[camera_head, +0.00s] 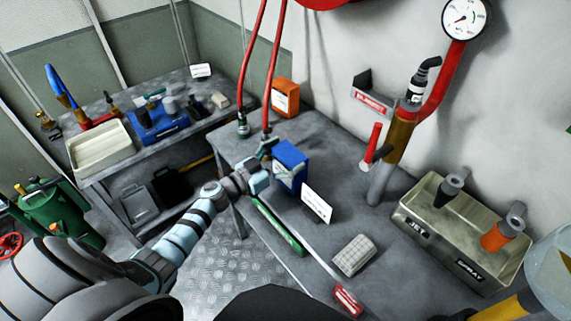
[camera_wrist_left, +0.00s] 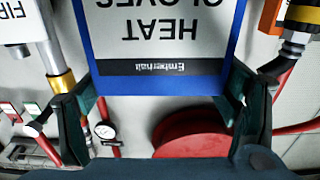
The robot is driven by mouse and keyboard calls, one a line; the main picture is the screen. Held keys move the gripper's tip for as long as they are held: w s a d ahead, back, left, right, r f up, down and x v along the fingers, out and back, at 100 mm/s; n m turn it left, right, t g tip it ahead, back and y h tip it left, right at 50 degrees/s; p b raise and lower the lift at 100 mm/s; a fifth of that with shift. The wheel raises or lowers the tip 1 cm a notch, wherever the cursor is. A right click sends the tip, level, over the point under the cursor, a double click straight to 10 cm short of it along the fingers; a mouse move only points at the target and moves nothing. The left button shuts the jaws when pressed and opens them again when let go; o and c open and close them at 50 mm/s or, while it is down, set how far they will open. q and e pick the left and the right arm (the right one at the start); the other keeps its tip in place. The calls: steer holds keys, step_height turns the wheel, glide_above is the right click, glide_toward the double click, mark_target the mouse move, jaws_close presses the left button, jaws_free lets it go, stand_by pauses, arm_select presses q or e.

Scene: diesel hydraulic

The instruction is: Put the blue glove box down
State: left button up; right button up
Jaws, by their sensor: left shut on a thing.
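The blue glove box (camera_head: 290,168) is at the near left part of the grey bench (camera_head: 335,215). My left gripper (camera_head: 266,172) reaches it from the left and is shut on it. In the left wrist view the box's label (camera_wrist_left: 160,30) reads "HEAT GLOVES" upside down, with the dark fingers at its two sides. I cannot tell whether the box's bottom touches the bench. My right gripper is not in view.
An orange box (camera_head: 285,98) and red hoses (camera_head: 275,70) are behind the glove box. A green strip (camera_head: 280,228), a grey cloth (camera_head: 354,255) and a red tag (camera_head: 347,300) lie nearer. The labelled tray (camera_head: 440,245) is right.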

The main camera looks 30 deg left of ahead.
arm_select(q)
steer(key=shift+s, duration=0.1)
steer(key=shift+s+r, duration=0.1)
steer(key=shift+s, duration=0.3)
steer(key=shift+a, duration=0.1)
steer(key=o, duration=1.7)
steer(key=shift+f, duration=0.2)
steer(key=shift+c, duration=0.2)
steer(key=shift+w, duration=0.1)
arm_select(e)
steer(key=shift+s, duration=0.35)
